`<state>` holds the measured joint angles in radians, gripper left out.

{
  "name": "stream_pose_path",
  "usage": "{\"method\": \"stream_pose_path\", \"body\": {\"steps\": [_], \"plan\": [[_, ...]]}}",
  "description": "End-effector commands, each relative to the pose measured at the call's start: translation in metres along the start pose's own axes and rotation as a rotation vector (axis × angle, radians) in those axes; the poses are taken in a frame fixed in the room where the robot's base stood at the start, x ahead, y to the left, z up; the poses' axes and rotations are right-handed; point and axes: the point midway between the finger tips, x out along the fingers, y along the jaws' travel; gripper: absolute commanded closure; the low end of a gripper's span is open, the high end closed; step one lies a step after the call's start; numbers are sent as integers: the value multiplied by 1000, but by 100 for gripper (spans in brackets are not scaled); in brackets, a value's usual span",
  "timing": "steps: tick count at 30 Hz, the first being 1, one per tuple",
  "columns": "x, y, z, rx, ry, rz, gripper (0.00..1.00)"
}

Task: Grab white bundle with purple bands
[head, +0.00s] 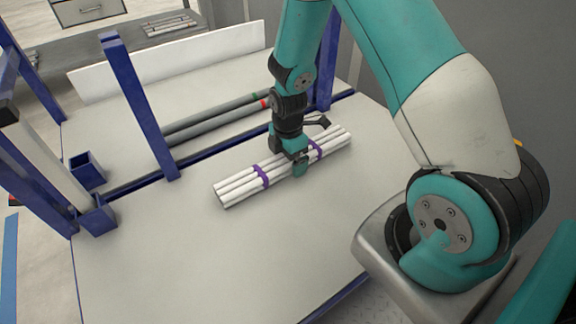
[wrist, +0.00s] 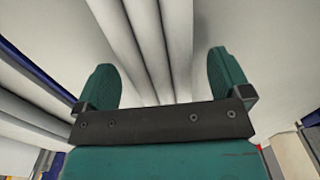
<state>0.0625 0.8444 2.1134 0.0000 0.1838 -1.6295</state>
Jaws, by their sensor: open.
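The white bundle (head: 240,188) of several pipes with purple bands (head: 262,176) lies flat on the light table, running from lower left to upper right. My gripper (head: 300,165) is over the middle of the bundle, between the two bands. In the wrist view my gripper (wrist: 170,85) is open, with one green finger on each side of the white pipes (wrist: 150,45). Gaps show between the fingers and the pipes. The head view hides the far finger, and I cannot tell whether the fingertips touch the table.
Dark grey pipes (head: 215,118) with green and red marks lie behind the bundle. Blue posts (head: 140,110) stand along the rack, and a white board (head: 170,62) stands behind. The table (head: 190,260) in front of the bundle is clear.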

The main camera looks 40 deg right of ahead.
Motion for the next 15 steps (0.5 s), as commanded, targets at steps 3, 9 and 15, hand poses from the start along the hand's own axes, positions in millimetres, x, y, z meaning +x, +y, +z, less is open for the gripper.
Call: {"method": "stream_pose_path", "body": {"steps": [3, 9, 15], "plan": [[1, 0, 0, 0, 0, 1, 4], [0, 0, 0, 0, 0, 0, 30], [0, 0, 0, 0, 0, 1, 69]]}}
